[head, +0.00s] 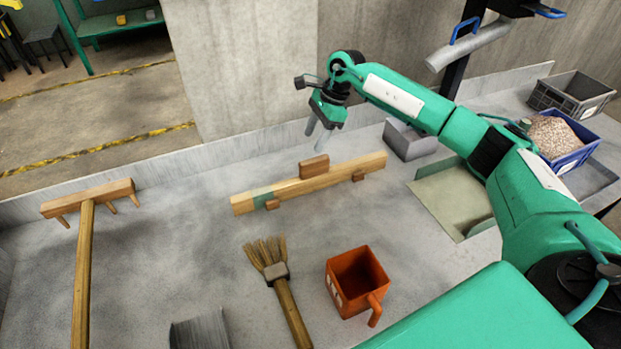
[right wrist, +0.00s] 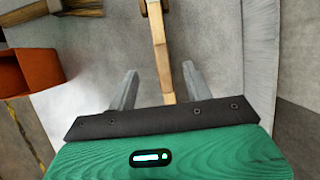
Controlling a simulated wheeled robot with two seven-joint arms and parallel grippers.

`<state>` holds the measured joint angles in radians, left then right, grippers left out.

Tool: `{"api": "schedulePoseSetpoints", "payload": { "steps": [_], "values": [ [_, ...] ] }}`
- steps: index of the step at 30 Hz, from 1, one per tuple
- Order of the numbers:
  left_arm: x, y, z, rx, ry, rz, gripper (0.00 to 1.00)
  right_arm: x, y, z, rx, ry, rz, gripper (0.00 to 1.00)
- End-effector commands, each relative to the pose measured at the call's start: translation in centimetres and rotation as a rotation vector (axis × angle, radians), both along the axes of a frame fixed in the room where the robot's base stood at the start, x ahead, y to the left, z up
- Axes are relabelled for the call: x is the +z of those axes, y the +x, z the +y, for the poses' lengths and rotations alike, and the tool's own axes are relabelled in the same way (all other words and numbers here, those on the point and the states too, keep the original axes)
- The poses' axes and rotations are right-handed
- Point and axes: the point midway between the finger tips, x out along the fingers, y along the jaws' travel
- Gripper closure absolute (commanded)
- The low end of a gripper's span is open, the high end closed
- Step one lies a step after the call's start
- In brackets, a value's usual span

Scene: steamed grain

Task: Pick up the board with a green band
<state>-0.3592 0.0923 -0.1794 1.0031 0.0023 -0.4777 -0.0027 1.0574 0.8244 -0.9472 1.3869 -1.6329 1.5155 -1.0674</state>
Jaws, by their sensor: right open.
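The board with a green band (head: 340,178) is a long wooden beam lying on the grey table in the middle of the head view. Its green band (head: 262,197) is near its left end, and a small wooden block handle (head: 314,166) stands up at its middle. My right gripper (head: 317,134) is open and empty, above and behind the board, fingers pointing down. In the right wrist view, a narrow wooden length (right wrist: 159,45), apparently the board, runs between the spread fingers. My left gripper is not in view.
A wooden rake (head: 87,200) lies at the left. A brush (head: 275,270) and an orange scoop (head: 345,285) lie in front of the board. A grey block (head: 408,140) sits behind its right end. A blue grain crate (head: 575,158) and grey crate (head: 572,92) are right.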

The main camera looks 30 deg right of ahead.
Motion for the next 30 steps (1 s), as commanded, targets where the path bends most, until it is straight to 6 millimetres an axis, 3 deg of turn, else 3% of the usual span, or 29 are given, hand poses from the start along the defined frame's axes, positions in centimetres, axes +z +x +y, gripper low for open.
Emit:
{"api": "schedulePoseSetpoints", "payload": {
  "steps": [3, 6, 18, 26, 30],
  "values": [
    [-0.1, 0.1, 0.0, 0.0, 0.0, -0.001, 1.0, 0.4, -0.1, -2.9, 0.007, -0.085, 0.026, 0.49],
    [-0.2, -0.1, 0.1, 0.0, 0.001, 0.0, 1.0, -0.1, -0.2, -3.5, 0.01, -0.108, 0.037, 0.49],
    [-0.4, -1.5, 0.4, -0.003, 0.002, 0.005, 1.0, -6.8, -0.1, -1.5, 0.011, -0.107, 0.039, 0.49],
    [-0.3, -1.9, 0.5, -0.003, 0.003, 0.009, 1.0, -8.1, -0.1, -0.9, 0.01, -0.106, 0.037, 0.49],
    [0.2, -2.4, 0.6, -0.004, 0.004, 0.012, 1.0, -9.7, 0.0, 0.0, 0.011, -0.105, 0.039, 0.49]
  ]
}}
